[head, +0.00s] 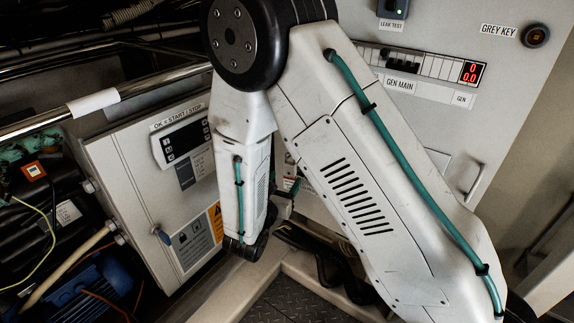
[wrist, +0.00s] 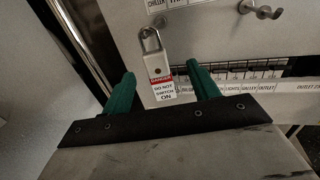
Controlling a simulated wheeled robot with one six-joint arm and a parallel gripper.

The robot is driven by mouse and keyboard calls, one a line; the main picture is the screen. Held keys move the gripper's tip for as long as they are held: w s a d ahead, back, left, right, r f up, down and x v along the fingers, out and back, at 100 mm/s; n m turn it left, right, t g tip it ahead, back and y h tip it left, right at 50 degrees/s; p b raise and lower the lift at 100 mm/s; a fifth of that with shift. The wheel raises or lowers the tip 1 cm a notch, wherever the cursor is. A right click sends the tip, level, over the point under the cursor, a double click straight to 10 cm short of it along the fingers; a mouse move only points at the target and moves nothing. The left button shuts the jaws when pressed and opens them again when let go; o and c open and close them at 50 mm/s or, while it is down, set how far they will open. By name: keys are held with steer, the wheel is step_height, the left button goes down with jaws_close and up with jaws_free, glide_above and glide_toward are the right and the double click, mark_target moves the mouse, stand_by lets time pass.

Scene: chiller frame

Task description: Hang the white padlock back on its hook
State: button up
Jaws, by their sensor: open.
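The white padlock (wrist: 158,66) shows in the wrist view with its grey metal shackle up and a red and white danger tag on its lower part. My gripper (wrist: 161,70) is open, with one green finger on each side of the padlock. Gaps show between the padlock and both fingers, and I cannot tell what the shackle hangs on. A metal hook (wrist: 262,10) sticks out of the panel at the upper right of the wrist view, and nothing hangs on it. In the head view my arm hides the padlock and most of the gripper.
A row of breakers (wrist: 250,68) with a label strip lies right of the fingers in the wrist view. A metal rail (wrist: 78,35) runs at the left. In the head view a control box (head: 150,170) stands left of my arm, and a grey panel (head: 455,110) stands behind it.

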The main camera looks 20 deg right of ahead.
mark_target(289, 170)
steer(key=x, duration=0.5)
steer(key=f+x, duration=0.1)
steer(key=x, duration=0.1)
steer(key=shift+w+a, duration=0.1)
steer(key=shift+w, duration=0.45)
steer(key=c, duration=1.3)
